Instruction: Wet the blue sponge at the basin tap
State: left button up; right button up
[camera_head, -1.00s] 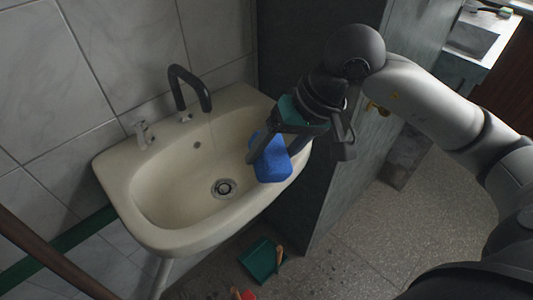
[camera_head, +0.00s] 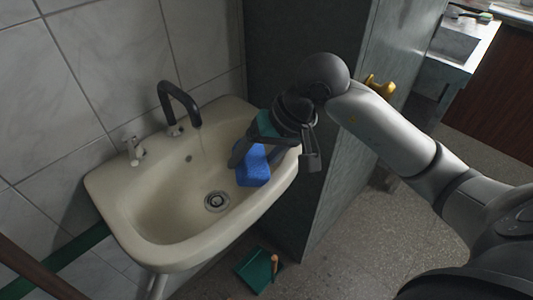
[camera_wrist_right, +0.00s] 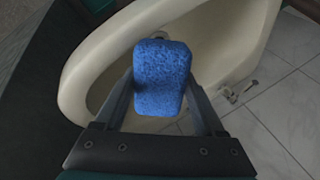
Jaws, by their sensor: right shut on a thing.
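The blue sponge (camera_head: 253,166) is held in my right gripper (camera_head: 243,152), over the right side of the cream basin (camera_head: 130,220). In the right wrist view the sponge (camera_wrist_right: 161,78) sits between the two fingers, with the basin (camera_wrist_right: 85,75) behind it. The black tap (camera_head: 180,98) stands at the back of the basin, and a thin stream of water seems to fall from its spout. The sponge is to the right of the stream and apart from it. A small lever handle (camera_head: 133,150) is left of the tap. My left gripper is not in view.
A dark grey cabinet wall (camera_head: 300,110) stands close on the basin's right, with a yellow knob (camera_head: 380,87) on its front. A green dustpan (camera_head: 256,268) lies on the floor below. Tiled wall (camera_head: 100,60) rises behind the basin.

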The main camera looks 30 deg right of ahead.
jog(key=w+a+f+b, duration=0.1)
jog(key=w+a+f, duration=0.1)
jog(key=w+a, duration=0.4)
jog(key=shift+a, duration=0.6)
jog(key=shift+w, duration=0.1)
dwell(0.4)
